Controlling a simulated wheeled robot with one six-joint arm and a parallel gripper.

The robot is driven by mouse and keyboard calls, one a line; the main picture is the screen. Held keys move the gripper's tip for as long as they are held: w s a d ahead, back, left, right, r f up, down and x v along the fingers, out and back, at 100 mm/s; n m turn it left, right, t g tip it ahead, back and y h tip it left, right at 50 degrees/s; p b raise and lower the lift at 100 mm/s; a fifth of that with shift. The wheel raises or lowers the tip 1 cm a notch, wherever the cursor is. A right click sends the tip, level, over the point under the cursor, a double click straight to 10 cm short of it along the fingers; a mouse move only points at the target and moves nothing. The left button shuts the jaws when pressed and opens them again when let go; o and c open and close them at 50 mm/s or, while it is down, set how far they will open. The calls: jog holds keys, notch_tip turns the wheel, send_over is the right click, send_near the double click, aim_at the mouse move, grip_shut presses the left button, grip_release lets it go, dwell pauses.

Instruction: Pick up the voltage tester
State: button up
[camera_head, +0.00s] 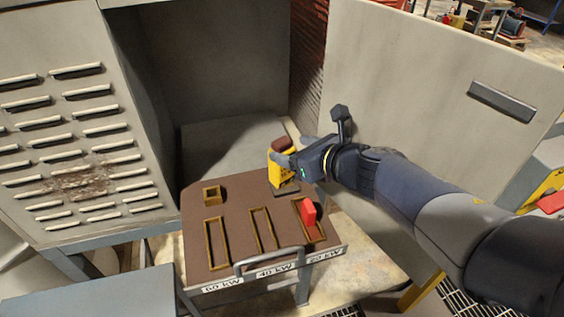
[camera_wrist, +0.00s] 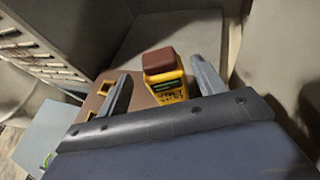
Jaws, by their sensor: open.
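The voltage tester (camera_head: 281,168) is a yellow block with a brown-red top. It stands upright at the back right of a brown tray (camera_head: 232,198). In the wrist view the voltage tester (camera_wrist: 167,80) shows between my two fingers, nearer the right one, with its dark label facing me. My gripper (camera_head: 291,163) is at the tester's right side in the head view and hides part of it. In the wrist view my gripper (camera_wrist: 160,85) has its fingers spread apart. I cannot tell whether a finger touches the tester.
The tray has outlined slots labelled 60, 40 and 20 kW, a red block (camera_head: 309,213) in the right slot, a small square holder (camera_head: 212,194) and a front handle (camera_head: 268,262). A louvred cabinet panel (camera_head: 85,150) stands left; an open door (camera_head: 430,90) stands right.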

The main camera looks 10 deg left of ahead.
aim_at(282, 141)
jog(key=shift+r+p+x, duration=0.15)
jog(key=shift+x, duration=0.85)
jog(key=shift+r+p+x, duration=0.15)
jog(key=shift+r+x, duration=0.05)
jog(key=shift+x, duration=0.85)
jog(key=shift+r+p+x, duration=0.15)
jog(key=shift+x, duration=0.85)
jog(key=shift+w+a, duration=0.1)
jog(key=shift+a, duration=0.1)
jog(key=shift+c, duration=0.5)
jog(key=c, duration=1.2)
jog(key=shift+r, duration=0.2)
jog(key=shift+c, duration=0.6)
